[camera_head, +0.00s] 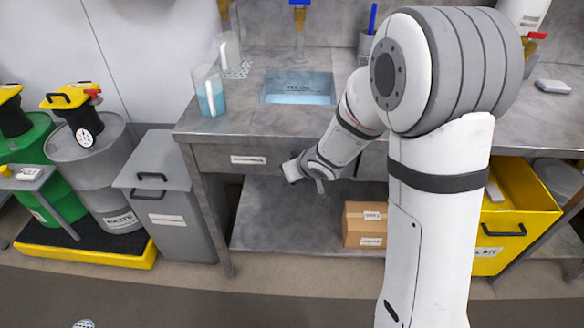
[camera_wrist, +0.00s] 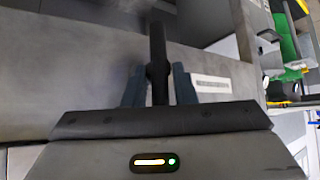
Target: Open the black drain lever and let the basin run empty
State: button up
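The basin (camera_head: 297,76) is sunk in the grey bench top in the head view, with pale blue liquid in it. My gripper (camera_head: 292,172) is at the bench's front face, below and slightly left of the basin. In the wrist view the black drain lever (camera_wrist: 158,48) runs up between the two fingers of my gripper (camera_wrist: 159,85). The fingers sit close on both sides of the lever and look shut on it. The lever is hidden in the head view. The drain outlet is not clearly visible.
A beaker of blue liquid (camera_head: 211,96) stands left of the basin. A grey lidded bin (camera_head: 165,205) is left of the bench. A cardboard box (camera_head: 364,224) lies on the lower shelf. A yellow bin (camera_head: 522,210) is at the right. Drums stand on a pallet (camera_head: 110,252) at the left.

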jog(key=p+v, duration=0.3)
jog(key=v, duration=0.4)
jog(key=shift+s+r, duration=0.2)
jog(key=shift+d, duration=0.1)
jog(key=s+d+r+m+g+h+p, duration=0.1)
jog(key=s+d+r+m+h+p, duration=0.2)
jog(key=d+r, duration=0.35)
jog(key=s+d+r+m+h, duration=0.2)
jog(key=s+d+r+h, duration=0.1)
jog(key=s+d+r, duration=0.3)
jog(key=s+r+m+g+y+p, duration=0.1)
jog(key=s+r+g+p, duration=0.1)
jog(key=s, duration=1)
jog(key=shift+s+d+r+g, duration=0.2)
jog(key=shift+d+r+g, duration=0.3)
jog(key=shift+g, duration=0.5)
dwell(0.5)
